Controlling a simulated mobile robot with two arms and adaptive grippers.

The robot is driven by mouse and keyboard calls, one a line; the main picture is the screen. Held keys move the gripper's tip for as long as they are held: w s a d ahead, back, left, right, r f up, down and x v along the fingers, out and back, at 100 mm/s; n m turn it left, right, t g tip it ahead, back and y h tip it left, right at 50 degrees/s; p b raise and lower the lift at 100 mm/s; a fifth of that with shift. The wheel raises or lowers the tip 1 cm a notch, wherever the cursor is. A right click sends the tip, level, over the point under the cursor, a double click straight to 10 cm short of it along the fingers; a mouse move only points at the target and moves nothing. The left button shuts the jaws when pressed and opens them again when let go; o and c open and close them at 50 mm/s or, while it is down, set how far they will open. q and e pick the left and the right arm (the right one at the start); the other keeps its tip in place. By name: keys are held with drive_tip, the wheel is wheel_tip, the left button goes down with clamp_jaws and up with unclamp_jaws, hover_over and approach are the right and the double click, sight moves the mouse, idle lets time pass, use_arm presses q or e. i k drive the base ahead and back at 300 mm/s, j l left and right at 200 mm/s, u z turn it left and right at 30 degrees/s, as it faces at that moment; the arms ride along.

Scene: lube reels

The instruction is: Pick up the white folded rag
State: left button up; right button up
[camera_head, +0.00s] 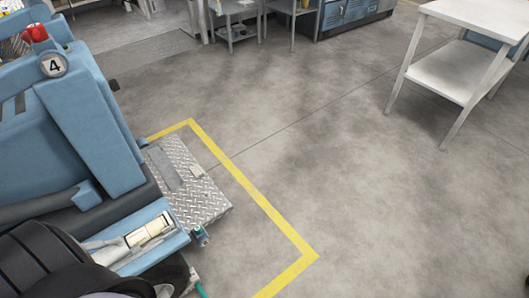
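I cannot make out the white folded rag for certain. A small pale flat piece (197,170) lies on the diamond-plate step (208,203) of the blue machine at left; it is too small to tell whether it is cloth. A cream-white block-shaped item (150,230) sits in a light blue recess low on the machine. Neither of my grippers can be made out.
The blue machine (90,125) with a number 4 disc (53,65) fills the left side. A yellow floor line (250,190) runs beside the step. A white two-tier table (450,75) stands at upper right. Grey benches (235,8) stand at the back. The middle floor is clear.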

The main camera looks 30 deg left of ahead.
sight(197, 173)
drive_tip(key=i+l+z, duration=0.2)
drive_tip(key=i, duration=0.25)
drive_tip(key=i+l+z, duration=0.2)
drive_tip(key=i, duration=0.25)
drive_tip(key=i+j+u, duration=0.15)
drive_tip(key=i+u, duration=0.25)
drive_tip(key=i+j+u, duration=0.1)
drive_tip(key=i+u, duration=0.7)
drive_tip(key=i+l+u, duration=0.2)
drive_tip(key=u, duration=0.2)
drive_tip(key=i, duration=0.05)
